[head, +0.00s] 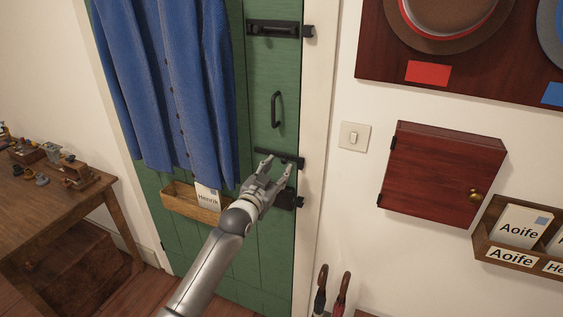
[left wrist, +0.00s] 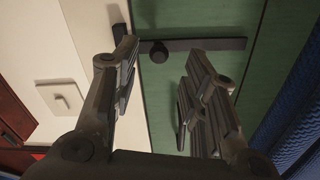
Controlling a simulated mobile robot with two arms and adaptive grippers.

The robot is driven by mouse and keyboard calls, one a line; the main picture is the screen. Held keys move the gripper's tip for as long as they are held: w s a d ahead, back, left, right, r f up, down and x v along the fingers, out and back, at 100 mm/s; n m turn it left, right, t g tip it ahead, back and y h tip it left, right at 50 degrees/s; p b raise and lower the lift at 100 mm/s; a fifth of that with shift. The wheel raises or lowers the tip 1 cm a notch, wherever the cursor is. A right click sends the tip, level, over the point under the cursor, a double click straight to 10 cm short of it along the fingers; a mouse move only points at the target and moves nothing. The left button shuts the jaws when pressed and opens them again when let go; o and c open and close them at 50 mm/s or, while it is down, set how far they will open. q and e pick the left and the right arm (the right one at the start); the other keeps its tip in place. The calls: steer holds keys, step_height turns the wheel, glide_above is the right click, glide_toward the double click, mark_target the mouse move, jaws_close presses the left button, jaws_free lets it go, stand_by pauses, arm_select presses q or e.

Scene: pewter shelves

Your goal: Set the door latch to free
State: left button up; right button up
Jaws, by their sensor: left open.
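The green door (head: 262,75) carries a dark latch bar (head: 295,162) at mid-height, lying nearly level near the door's right edge. In the left wrist view the latch bar (left wrist: 215,44) has a round dark knob (left wrist: 158,53), and one end lies by a dark catch (left wrist: 119,24) on the white frame. My left gripper (head: 277,164) is open just in front of the bar, partly covering it in the head view. In the left wrist view the knob shows between the fingers of the gripper (left wrist: 160,68), with no contact visible. My right gripper is out of view.
Another dark bolt (head: 273,29) and a pull handle (head: 276,110) sit higher on the door; a dark lock case (head: 285,200) sits below. A blue coat (head: 175,85) hangs at left above a wooden box (head: 190,205). A light switch (head: 354,136) and red cabinet (head: 430,175) are right.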

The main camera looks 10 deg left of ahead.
mark_target(283, 162)
arm_select(q)
steer(key=shift+w+d, duration=0.25)
steer(key=shift+w, duration=0.8)
steer(key=shift+w+d, duration=0.25)
steer(key=shift+w, duration=0.75)
jaws_close()
